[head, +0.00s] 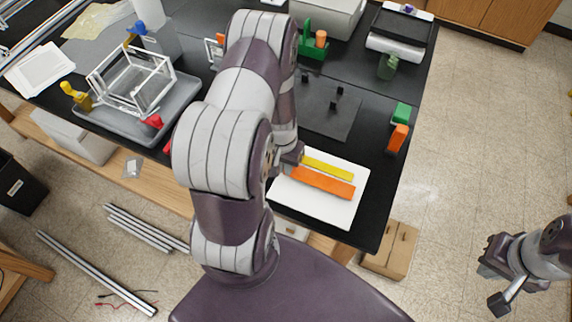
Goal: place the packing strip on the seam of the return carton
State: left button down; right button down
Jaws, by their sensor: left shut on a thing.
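A yellow strip (328,168) and a wider orange strip (323,183) show side by side over a white sheet (340,212) at the black table's right front. I cannot tell from their looks which is the packing strip. My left gripper (294,157) is shut at the left ends of these strips; its arm hides the grip, so which one it holds is unclear. A brown carton (390,250) with a line along its top, likely the return carton, stands on the floor by the table's front right corner. My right gripper (492,285) is open and empty over the floor.
The black table (378,215) carries a grey tray (130,125) with a white frame, a dark plate (330,112), a green block (401,113), an orange block (397,137) and a scale (400,33). Metal bars (95,272) lie on the floor.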

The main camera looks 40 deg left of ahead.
pick_arm(q)
jog(key=shift+f, duration=0.5)
jog(key=shift+w+f, duration=0.3)
jog(key=shift+f, duration=0.15)
jog(key=c, duration=1.2)
grip_release()
jog(key=shift+s, duration=0.1)
